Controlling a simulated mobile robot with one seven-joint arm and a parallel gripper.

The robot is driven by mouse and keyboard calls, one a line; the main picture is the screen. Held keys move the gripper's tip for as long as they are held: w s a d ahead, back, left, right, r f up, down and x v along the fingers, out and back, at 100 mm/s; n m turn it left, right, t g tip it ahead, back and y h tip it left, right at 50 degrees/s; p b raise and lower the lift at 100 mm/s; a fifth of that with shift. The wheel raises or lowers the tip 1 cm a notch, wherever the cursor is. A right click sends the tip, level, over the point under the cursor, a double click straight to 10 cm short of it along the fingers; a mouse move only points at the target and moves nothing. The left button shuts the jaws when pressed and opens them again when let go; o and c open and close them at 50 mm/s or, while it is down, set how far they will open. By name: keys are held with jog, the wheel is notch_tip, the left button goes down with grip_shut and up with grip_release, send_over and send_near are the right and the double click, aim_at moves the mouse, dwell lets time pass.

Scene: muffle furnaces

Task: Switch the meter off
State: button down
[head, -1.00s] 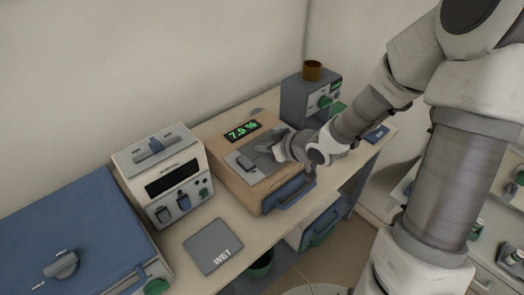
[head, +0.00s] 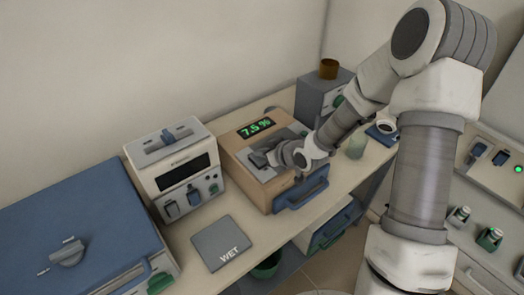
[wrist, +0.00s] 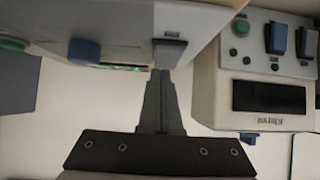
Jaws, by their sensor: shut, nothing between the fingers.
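The meter (head: 243,150) is a tan box with a lit green display reading about 7.5 % (head: 257,128) and a grey top panel. In the wrist view its grey panel (wrist: 125,30) shows a dark switch (wrist: 169,46), a blue control (wrist: 84,51) and a green knob (wrist: 12,45). My gripper (head: 262,157) is over the panel in the head view, hiding part of it. In the wrist view my gripper (wrist: 160,74) is shut and empty, its tips just beside the dark switch. I cannot tell whether they touch it.
A white device with a dark display (head: 183,172) stands left of the meter. A blue-lidded box (head: 75,225) is further left. A grey mat marked WET (head: 222,243) lies in front. A grey box (head: 318,95) with a brown cup (head: 328,68) stands behind, and a clear glass (head: 357,147) is right.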

jog(key=shift+w+a+p, duration=0.1)
jog(key=shift+p, duration=0.2)
jog(key=shift+f+g+h, duration=0.25)
jog(key=shift+g+h, duration=0.05)
jog(key=shift+w, duration=0.1)
jog(key=shift+w+a+r, duration=0.25)
jog(key=shift+w+a, duration=0.15)
jog(key=shift+w, duration=0.15)
jog(key=shift+r, duration=0.1)
